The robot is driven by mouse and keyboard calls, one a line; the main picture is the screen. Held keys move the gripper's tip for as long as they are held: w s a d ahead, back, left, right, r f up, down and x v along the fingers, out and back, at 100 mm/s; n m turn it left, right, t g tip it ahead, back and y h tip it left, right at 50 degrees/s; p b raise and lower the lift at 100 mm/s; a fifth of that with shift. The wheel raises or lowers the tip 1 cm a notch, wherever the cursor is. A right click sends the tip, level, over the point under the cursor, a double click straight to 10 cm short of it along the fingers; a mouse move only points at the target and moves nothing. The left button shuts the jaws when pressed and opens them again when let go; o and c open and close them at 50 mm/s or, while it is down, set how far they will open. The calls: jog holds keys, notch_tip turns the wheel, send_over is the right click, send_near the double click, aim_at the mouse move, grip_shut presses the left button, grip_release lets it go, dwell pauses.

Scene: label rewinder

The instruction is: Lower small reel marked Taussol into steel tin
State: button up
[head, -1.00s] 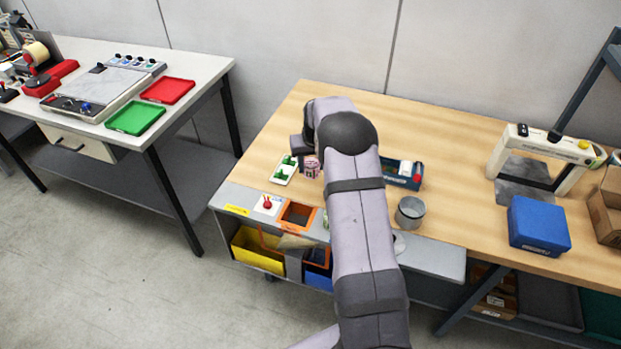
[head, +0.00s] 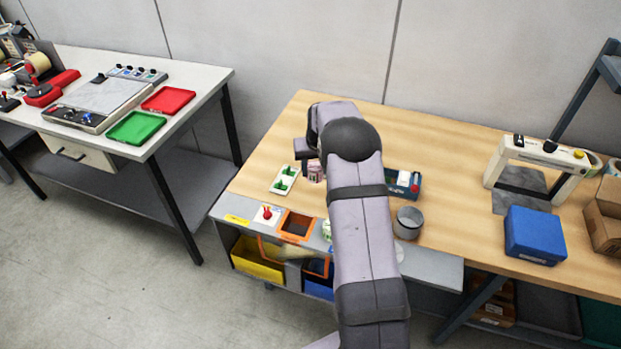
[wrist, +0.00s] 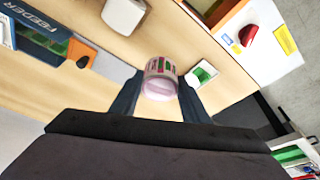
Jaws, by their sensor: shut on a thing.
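My gripper (wrist: 158,92) is shut on a small reel (wrist: 160,80), pale pink with a printed band around it. The print is too small to read. In the head view the reel (head: 315,172) shows beside the white tray, partly hidden by my arm. The steel tin (head: 408,222) is an open grey cylinder on the wooden bench, right of my forearm and apart from the reel.
A white tray (head: 277,187) with green pieces lies left of the reel. A blue feeder box (head: 405,192) stands behind the tin. A blue box (head: 536,235) and a white arch-shaped frame (head: 540,160) stand at right. An orange-rimmed opening (head: 297,226) is at the front edge.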

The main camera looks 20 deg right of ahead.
jog(key=s+d+r+m, duration=0.1)
jog(key=s+d+r, duration=0.15)
jog(key=d, duration=0.45)
jog(key=s+d+r+m, duration=0.2)
jog(key=s+d, duration=0.1)
jog(key=d, duration=0.4)
jog(key=s+d+r+m+g+h+p, duration=0.1)
jog(key=s+d+r+m+h, duration=0.15)
jog(key=s+d, duration=0.9)
jog(key=s+a+f+n+t+y, duration=0.1)
jog(key=s+a+f+n+y, duration=0.1)
jog(key=s+a+n, duration=0.3)
jog(key=shift+s+a+f+n+y, duration=0.35)
jog(key=shift+s+a+f, duration=0.4)
jog(key=shift+s, duration=0.55)
jog(key=shift+f, duration=0.25)
jog(key=shift+f+b, duration=2.15)
jog(key=shift+f, duration=0.7)
